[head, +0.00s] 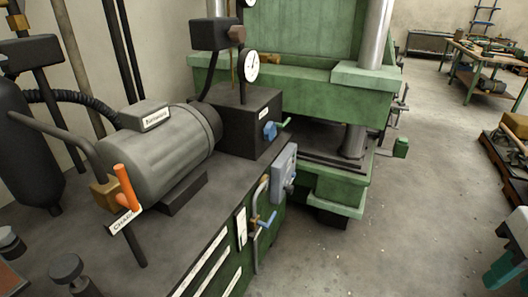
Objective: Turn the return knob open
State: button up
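A blue knob (269,130) sits on the front face of a black valve block (240,122), with a small white label (264,114) above it that is too small to read. A second blue handle (267,221) is on a pipe lower down at the side of the power unit. I cannot tell from the lettering which one is the return knob, or whether either is open. My gripper is not in view.
A grey motor (165,150) stands on the dark unit top (75,215). An orange lever (126,187) with a "CHARGE" label stands in front of it. A round gauge (251,65) rises above the block. A green press (310,85) stands behind.

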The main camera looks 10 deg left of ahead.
aim_at(270, 130)
jog(key=z, duration=0.1)
jog(key=k, duration=0.3)
jog(key=u, duration=0.5)
jog(key=i, duration=1.65)
jog(key=u, duration=0.35)
